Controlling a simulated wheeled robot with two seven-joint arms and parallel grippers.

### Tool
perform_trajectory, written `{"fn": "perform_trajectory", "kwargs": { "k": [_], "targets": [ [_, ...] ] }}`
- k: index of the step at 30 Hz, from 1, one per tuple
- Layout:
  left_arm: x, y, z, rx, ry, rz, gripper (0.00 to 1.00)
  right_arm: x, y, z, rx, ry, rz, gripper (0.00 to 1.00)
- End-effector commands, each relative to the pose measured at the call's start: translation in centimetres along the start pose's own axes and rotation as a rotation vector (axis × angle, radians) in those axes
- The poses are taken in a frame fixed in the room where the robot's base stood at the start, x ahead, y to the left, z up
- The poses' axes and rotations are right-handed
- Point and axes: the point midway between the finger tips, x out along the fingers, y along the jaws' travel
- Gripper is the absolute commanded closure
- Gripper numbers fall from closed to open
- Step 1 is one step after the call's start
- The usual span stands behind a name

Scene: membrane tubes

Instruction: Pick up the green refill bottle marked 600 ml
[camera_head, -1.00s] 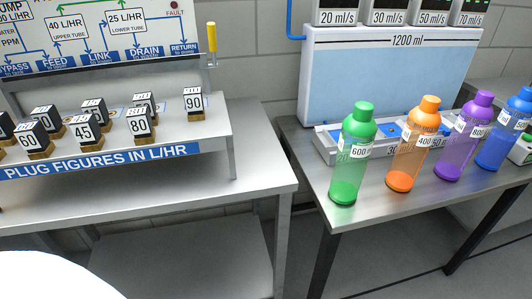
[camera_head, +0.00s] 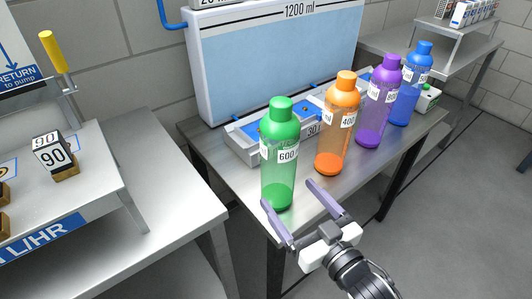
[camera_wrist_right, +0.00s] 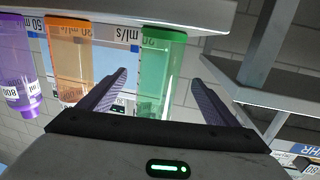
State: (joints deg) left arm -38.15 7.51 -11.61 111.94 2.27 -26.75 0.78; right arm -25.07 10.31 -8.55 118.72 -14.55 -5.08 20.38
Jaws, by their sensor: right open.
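The green refill bottle (camera_head: 279,165) stands upright at the near left corner of the steel bench, with a white label reading 600. My right gripper (camera_head: 292,214) is open and empty. Its fingers point toward the bottle's lower part, with the left finger close to the bottle in this view; I cannot tell whether it touches. In the right wrist view, which looks upside down, the green bottle (camera_wrist_right: 161,75) appears between the two open fingers (camera_wrist_right: 160,82), nearer the left one. My left gripper is not in view.
Orange (camera_head: 337,130), purple (camera_head: 378,108) and blue (camera_head: 412,85) bottles stand in a row to the right. A tray (camera_head: 243,147) and the 1200 ml tank (camera_head: 280,60) are behind. The plug bench (camera_head: 176,185) is at left, across a gap.

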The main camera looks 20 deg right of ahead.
Motion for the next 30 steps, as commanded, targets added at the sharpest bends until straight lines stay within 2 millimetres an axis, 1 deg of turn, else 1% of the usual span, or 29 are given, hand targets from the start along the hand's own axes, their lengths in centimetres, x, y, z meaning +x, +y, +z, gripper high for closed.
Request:
{"fn": "perform_trajectory", "kwargs": {
  "k": [1,3,9,12,16,21,24,27,30],
  "targets": [
    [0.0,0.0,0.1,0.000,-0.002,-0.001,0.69,0.5,0.1,-1.0,-0.004,0.029,-0.004,0.16],
    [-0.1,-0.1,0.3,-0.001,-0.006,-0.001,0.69,1.4,0.1,-1.7,-0.004,0.048,-0.007,0.16],
    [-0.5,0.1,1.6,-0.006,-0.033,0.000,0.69,4.4,0.1,-1.9,-0.005,0.048,-0.006,0.16],
    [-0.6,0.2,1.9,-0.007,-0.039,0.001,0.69,5.2,0.1,-1.9,-0.004,0.047,-0.006,0.16],
    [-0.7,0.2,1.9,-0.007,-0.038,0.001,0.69,6.2,0.1,-2.0,-0.004,0.046,-0.006,0.16],
    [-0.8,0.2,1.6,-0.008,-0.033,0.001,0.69,8.8,0.2,-2.5,-0.005,0.047,-0.006,0.16],
    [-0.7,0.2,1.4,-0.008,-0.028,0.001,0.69,10.0,0.2,-2.3,-0.005,0.045,-0.006,0.16],
    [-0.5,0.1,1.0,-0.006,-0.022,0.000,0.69,10.6,0.2,-2.3,-0.005,0.044,-0.006,0.16],
    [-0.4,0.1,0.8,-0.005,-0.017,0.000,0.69,10.6,0.1,-2.3,-0.005,0.043,-0.006,0.16]
  ]
}}
